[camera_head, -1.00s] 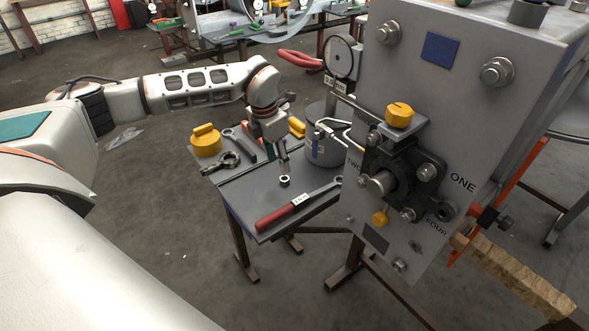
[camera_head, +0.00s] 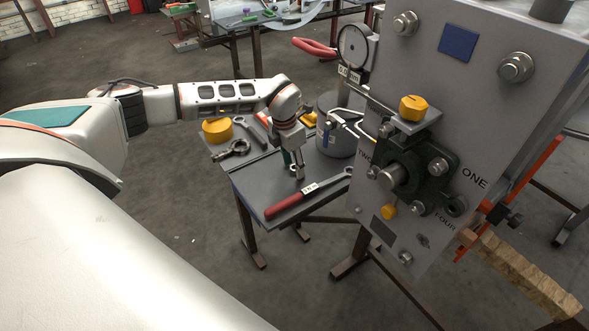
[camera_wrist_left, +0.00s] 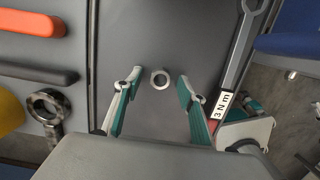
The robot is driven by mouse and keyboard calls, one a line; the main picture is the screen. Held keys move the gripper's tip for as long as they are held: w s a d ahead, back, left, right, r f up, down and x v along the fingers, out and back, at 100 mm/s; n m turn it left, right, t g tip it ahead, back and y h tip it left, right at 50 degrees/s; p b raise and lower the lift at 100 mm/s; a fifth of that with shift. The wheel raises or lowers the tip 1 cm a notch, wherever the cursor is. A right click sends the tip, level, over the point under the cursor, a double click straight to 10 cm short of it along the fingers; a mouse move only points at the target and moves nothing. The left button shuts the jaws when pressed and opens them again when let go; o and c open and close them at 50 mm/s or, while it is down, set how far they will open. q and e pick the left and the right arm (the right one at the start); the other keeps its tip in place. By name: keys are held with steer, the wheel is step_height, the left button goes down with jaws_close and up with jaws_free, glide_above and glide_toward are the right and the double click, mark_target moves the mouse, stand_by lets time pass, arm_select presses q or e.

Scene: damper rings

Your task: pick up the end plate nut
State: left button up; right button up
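The end plate nut, a small grey metal ring, lies flat on the dark table top in the left wrist view (camera_wrist_left: 160,79). In the head view my left gripper covers it. My left gripper (camera_head: 297,170) points down over the table. In the left wrist view my left gripper (camera_wrist_left: 158,88) is open, with one finger on each side of the nut and a gap on both sides. How far the fingertips are above the table is hard to tell.
A red-handled torque wrench (camera_head: 298,199) marked 3 Nm lies near the table's front edge, right of the gripper. A grey pot (camera_head: 335,135) and the large grey machine plate (camera_head: 440,150) stand to the right. A dark ring-ended tool (camera_head: 232,149) and yellow part (camera_head: 217,131) lie left.

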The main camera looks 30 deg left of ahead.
arm_select(q)
jaws_close()
